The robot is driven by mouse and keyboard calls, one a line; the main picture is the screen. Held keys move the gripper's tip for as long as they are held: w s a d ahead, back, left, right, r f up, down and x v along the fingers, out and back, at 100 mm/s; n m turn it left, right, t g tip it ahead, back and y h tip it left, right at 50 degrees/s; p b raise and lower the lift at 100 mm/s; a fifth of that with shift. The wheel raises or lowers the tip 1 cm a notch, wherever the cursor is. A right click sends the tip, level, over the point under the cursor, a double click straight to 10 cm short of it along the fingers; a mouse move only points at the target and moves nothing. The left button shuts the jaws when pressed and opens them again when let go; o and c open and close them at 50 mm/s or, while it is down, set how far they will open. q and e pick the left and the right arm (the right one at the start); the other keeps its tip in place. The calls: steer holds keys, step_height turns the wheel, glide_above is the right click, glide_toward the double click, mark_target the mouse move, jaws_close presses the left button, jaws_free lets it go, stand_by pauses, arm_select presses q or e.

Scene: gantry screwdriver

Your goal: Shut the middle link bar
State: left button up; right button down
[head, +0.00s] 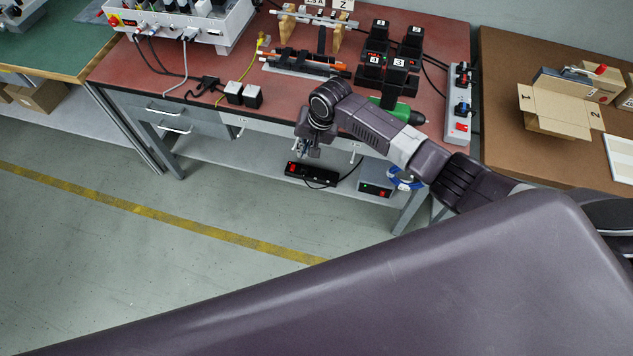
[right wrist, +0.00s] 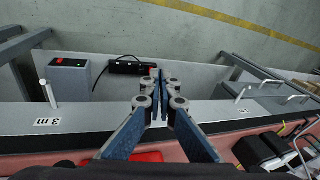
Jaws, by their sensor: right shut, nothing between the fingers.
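My right gripper (head: 308,150) is shut and empty. It points down just in front of the front edge of the red-topped bench (head: 205,75). In the right wrist view its fingertips (right wrist: 160,78) meet over the lower shelf, between two white pegs, a left one (right wrist: 48,93) and a right one (right wrist: 241,93), that stick out from the bench's front rail (right wrist: 85,117). A fixture with a metal crossbar (head: 312,18) on wooden posts stands at the back of the bench. I cannot tell which part is the middle link bar. My left gripper is not in view.
A black power strip (head: 311,174) and a grey box with a red switch (head: 375,180) are on the lower shelf. Black numbered blocks (head: 397,75), a green-handled tool (head: 405,112) and a socket strip (head: 459,105) crowd the bench's right side. The floor in front is clear.

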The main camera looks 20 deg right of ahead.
steer(key=s+d+f+n+h, duration=0.15)
steer(key=s+d+f, duration=0.25)
steer(key=s+f, duration=0.85)
steer(key=s+d+f+n, duration=0.25)
steer(key=s+f, duration=0.65)
steer(key=f, duration=0.6)
steer(key=s+f+n, duration=0.1)
steer(key=s+f, duration=0.2)
steer(key=s, duration=0.6)
steer(key=s+d+f+n+g, duration=0.1)
steer(key=s+f, duration=0.1)
steer(key=s, duration=0.8)
steer(key=s+d+f+n, duration=0.1)
steer(key=s+f, duration=0.2)
steer(key=s, duration=0.6)
steer(key=shift+s+d+f+n+g+h+b, duration=0.25)
steer(key=shift+s+f+n+g+h+b, duration=0.05)
steer(key=shift+s+f+h+b, duration=0.1)
